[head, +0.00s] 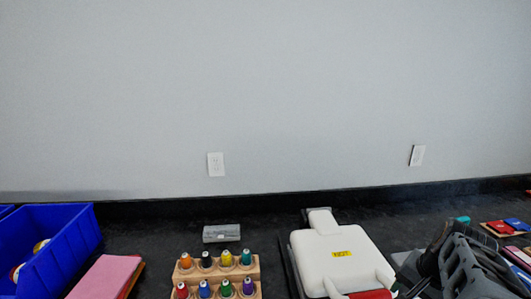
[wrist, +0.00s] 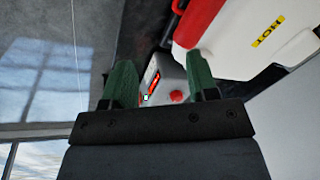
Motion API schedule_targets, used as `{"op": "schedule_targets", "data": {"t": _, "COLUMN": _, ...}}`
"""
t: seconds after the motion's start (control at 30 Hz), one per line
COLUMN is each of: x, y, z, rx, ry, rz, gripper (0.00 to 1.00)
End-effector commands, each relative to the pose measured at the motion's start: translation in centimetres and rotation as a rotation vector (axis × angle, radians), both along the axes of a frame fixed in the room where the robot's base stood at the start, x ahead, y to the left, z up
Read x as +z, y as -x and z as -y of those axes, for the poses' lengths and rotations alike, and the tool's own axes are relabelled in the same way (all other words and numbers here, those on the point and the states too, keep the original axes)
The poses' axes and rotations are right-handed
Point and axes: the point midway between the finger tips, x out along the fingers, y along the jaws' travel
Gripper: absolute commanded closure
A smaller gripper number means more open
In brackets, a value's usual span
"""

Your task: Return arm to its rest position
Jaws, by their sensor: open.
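My gripper (wrist: 160,66) shows in the wrist view with its two green fingers spread apart. Nothing is held between them. Beyond the fingertips is a grey control box (wrist: 174,84) with a red button and a red display. A white press (wrist: 240,48) with a yellow "HOT" label and a red handle (wrist: 200,18) is at the upper right of that view. I cannot make out my gripper in the head view.
The head view shows the white press (head: 338,258), a wooden rack of coloured spools (head: 217,272), a grey block (head: 221,233), a blue bin (head: 72,232), pink sheets (head: 105,276) and a dark grey ribbed object (head: 468,268) on the black counter. A wall stands behind.

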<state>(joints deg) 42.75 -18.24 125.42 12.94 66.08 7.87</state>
Motion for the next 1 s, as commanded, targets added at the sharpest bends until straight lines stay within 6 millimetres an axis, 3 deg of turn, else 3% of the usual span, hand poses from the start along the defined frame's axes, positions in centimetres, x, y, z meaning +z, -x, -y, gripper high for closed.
{"op": "schedule_targets", "data": {"t": 0.3, "x": -0.5, "y": -1.0, "z": -10.5, "rx": 0.647, "ry": 0.288, "rz": 0.045, "gripper": 0.46}}
{"op": "schedule_targets", "data": {"t": 0.5, "x": 0.2, "y": -0.3, "z": -15.3, "rx": 0.851, "ry": 0.315, "rz": 0.083, "gripper": 0.46}}
{"op": "schedule_targets", "data": {"t": 0.7, "x": 1.0, "y": -0.4, "z": -17.3, "rx": 0.924, "ry": 0.320, "rz": 0.112, "gripper": 0.46}}
{"op": "schedule_targets", "data": {"t": 1.0, "x": 0.9, "y": -0.4, "z": -17.4, "rx": 0.930, "ry": 0.317, "rz": 0.112, "gripper": 0.46}}
